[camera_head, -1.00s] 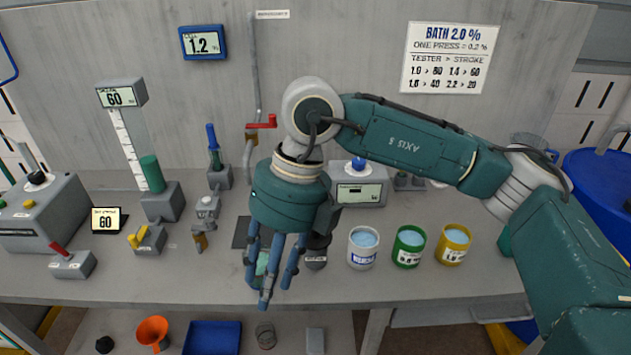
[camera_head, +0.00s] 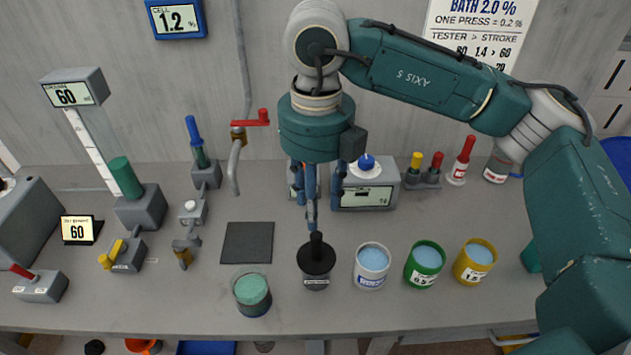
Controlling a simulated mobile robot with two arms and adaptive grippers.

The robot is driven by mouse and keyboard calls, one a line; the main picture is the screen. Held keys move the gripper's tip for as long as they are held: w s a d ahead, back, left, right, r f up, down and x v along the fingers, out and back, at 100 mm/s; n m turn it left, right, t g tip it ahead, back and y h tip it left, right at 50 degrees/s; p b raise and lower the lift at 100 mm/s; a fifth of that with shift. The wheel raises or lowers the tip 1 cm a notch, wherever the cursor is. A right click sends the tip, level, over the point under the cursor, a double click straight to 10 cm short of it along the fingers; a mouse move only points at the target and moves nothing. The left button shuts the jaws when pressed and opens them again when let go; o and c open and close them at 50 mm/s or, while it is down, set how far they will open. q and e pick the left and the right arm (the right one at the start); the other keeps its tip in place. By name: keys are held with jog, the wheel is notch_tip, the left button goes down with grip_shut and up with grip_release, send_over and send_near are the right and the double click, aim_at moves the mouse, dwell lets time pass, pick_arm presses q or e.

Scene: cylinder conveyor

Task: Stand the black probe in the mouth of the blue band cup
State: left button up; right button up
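The black probe (camera_head: 316,244) stands upright, its thin stem rising from a wide dark round body in a labelled grey holder. The blue band cup (camera_head: 371,269), white with light blue contents and a blue band low on its side, stands just right of it. My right gripper (camera_head: 312,205) hangs above the probe with its blue fingers pointing down and spread apart, so it looks open and empty. The front fingertip overlaps the top of the stem in the picture; I cannot tell if they touch. My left gripper is not in view.
A green cup (camera_head: 423,267) and a yellow cup (camera_head: 474,265) stand right of the blue band cup. A teal-filled cup (camera_head: 252,297) stands left of the probe, before a dark mat (camera_head: 247,243). A display box (camera_head: 366,190) stands behind the gripper.

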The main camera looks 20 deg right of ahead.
aim_at(317, 234)
jog(key=shift+s+f, duration=0.1)
jog(key=shift+f, duration=0.2)
jog(key=f+p, duration=0.1)
jog(key=f, duration=0.1)
jog(key=s+f, duration=0.1)
jog(key=f, duration=0.2)
jog(key=shift+a+p, duration=0.1)
jog(key=shift+p, duration=0.3)
jog(key=f, duration=0.3)
jog(key=shift+w+p, duration=0.2)
jog(key=shift+p, duration=0.1)
jog(key=shift+f, duration=0.85)
grip_shut()
jog(key=c, duration=0.7)
grip_release()
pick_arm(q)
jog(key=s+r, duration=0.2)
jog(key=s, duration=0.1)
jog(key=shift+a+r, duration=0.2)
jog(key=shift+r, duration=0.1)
pick_arm(e)
grip_shut()
